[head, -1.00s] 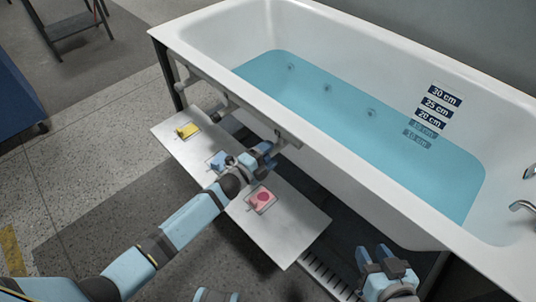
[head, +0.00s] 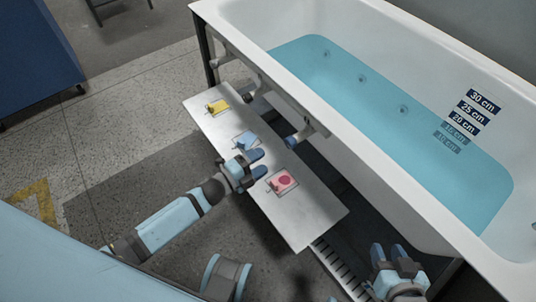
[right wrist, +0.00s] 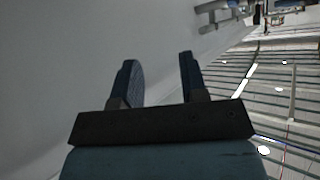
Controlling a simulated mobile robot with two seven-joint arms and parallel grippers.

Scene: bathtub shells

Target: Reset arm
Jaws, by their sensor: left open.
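My left gripper (head: 258,163) is open and empty, over the near edge of a grey shelf board (head: 306,220) beside the bathtub. It is between a blue piece (head: 245,140) and a pink-red piece (head: 284,181), apart from both as far as I can tell. My right gripper (head: 392,252) is at the lower right of the head view, beside the tub's outer wall. In the right wrist view its two fingers (right wrist: 158,80) stand apart with nothing between them.
The white bathtub (head: 345,135) holds blue water and has a depth scale (head: 470,115) on its inner wall. A yellow piece (head: 217,106) lies at the board's far end. A floor grate (head: 335,268) runs below. A blue cabinet (head: 40,50) stands upper left. Floor at left is clear.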

